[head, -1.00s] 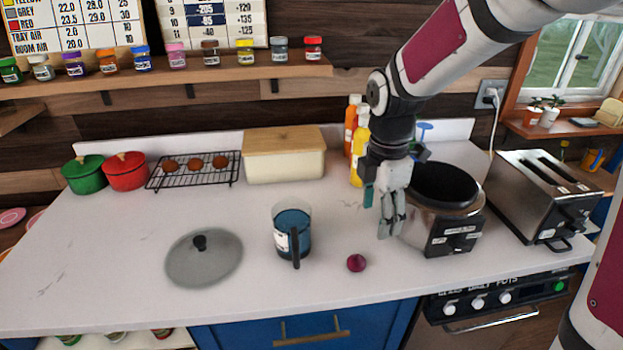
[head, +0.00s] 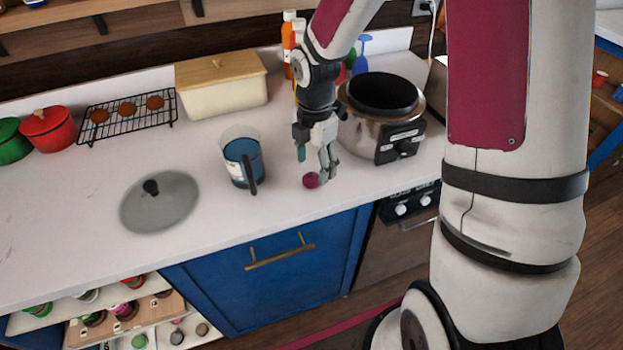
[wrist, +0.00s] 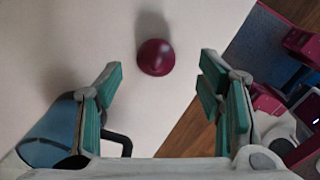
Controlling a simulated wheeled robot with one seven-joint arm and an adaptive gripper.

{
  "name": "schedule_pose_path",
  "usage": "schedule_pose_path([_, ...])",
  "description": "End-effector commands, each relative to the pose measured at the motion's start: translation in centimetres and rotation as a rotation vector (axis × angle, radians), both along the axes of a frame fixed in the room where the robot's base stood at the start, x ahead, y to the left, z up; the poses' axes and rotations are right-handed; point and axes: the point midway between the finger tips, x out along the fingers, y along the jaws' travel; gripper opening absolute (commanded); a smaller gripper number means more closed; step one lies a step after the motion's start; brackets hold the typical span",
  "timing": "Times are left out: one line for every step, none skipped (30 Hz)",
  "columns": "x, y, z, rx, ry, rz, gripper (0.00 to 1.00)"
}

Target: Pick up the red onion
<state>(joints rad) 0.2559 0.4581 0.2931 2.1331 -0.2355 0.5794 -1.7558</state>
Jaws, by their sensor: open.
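The red onion (head: 311,180) is a small dark red ball on the white counter, close to its front edge. In the wrist view the onion (wrist: 155,57) lies ahead of the fingertips, roughly midway across the gap and apart from both. My gripper (head: 325,168) points down just above and beside the onion in the head view. In the wrist view my gripper (wrist: 160,80) is open and empty, with teal pads on both fingers. The exact height of the fingertips above the counter is hard to tell.
A jug of blue liquid (head: 243,162) stands left of the onion, and its handle shows close to the left finger in the wrist view. A cooker pot (head: 385,125) stands behind right. A glass lid (head: 160,205) lies further left. The counter's front edge is near.

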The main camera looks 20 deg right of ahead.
Motion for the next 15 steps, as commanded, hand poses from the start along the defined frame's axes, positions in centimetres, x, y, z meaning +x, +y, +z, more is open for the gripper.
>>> schedule_pose_path([0.0,0.2,-0.8,0.000,0.004,0.003,0.61])
schedule_pose_path([0.1,0.4,-1.2,0.000,0.004,0.004,0.61])
schedule_pose_path([0.1,0.5,-1.8,0.000,0.005,0.004,0.61])
schedule_pose_path([0.2,0.6,-2.3,0.000,0.005,0.004,0.61])
schedule_pose_path([0.3,0.7,-2.7,-0.001,0.004,0.005,0.61])
schedule_pose_path([0.2,0.6,-3.2,0.000,0.005,0.003,0.61])
schedule_pose_path([0.3,0.6,-3.6,0.000,0.004,0.002,0.61])
schedule_pose_path([0.3,0.5,-3.8,0.000,0.003,0.002,0.61])
schedule_pose_path([0.3,0.5,-4.1,0.000,0.003,0.002,0.61])
schedule_pose_path([0.3,0.5,-4.3,0.000,0.003,0.002,0.61])
schedule_pose_path([0.3,0.6,-4.4,0.000,0.002,0.002,0.61])
schedule_pose_path([0.3,0.6,-4.5,0.001,0.001,0.002,0.61])
schedule_pose_path([0.3,0.6,-4.5,0.000,0.001,0.002,0.61])
schedule_pose_path([0.3,0.5,-4.5,0.000,0.000,0.001,0.61])
schedule_pose_path([0.3,0.5,-4.5,0.000,0.000,0.001,0.61])
